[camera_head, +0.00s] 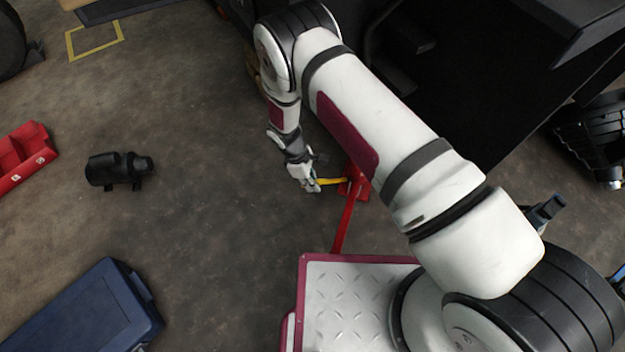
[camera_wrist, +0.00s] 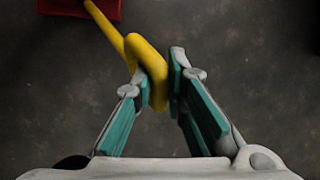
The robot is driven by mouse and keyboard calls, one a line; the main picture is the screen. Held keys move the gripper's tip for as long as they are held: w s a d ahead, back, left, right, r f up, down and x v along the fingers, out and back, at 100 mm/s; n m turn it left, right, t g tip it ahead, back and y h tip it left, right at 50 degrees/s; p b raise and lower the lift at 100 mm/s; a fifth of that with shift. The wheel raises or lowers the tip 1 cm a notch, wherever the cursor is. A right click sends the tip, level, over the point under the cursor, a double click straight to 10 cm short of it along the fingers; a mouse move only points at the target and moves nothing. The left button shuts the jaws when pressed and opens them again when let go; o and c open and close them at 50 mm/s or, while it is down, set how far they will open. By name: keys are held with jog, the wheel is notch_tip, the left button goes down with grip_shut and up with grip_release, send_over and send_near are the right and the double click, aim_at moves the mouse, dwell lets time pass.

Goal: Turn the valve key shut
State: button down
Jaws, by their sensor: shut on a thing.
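The valve key is a yellow bent bar (camera_head: 331,181). In the head view it runs from my gripper (camera_head: 313,181) to the right, to a red block (camera_head: 354,184) low beside the dark machine.
A red strip (camera_head: 344,226) runs from the block toward my base. A black cylindrical part (camera_head: 118,169) lies on the floor at left, with a red bin (camera_head: 24,157) and a blue case (camera_head: 85,312) nearby. The dark forklift body (camera_head: 470,80) stands at right. Open floor lies left of my gripper.

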jog(key=shift+s+m+t+y+p, duration=0.25)
jog(key=shift+m+t+y+p, duration=0.4)
jog(key=shift+m, duration=0.25)
jog(key=shift+s+a+f+m+t+y+b, duration=0.15)
jog(key=shift+m+t+y, duration=0.3)
jog(key=shift+m+t, duration=0.65)
jog(key=shift+s+d+f+m+t+y+b, duration=0.15)
jog(key=shift+m+t+y, duration=0.3)
jog(key=shift+m+t, duration=0.6)
jog(key=shift+s+a+f+m+t+y+b, duration=0.2)
jog(key=shift+m+t+y, duration=0.4)
jog(key=shift+m, duration=0.85)
jog(key=shift+w, duration=0.1)
jog(key=c, duration=1.6)
grip_release()
jog(key=shift+f, duration=0.1)
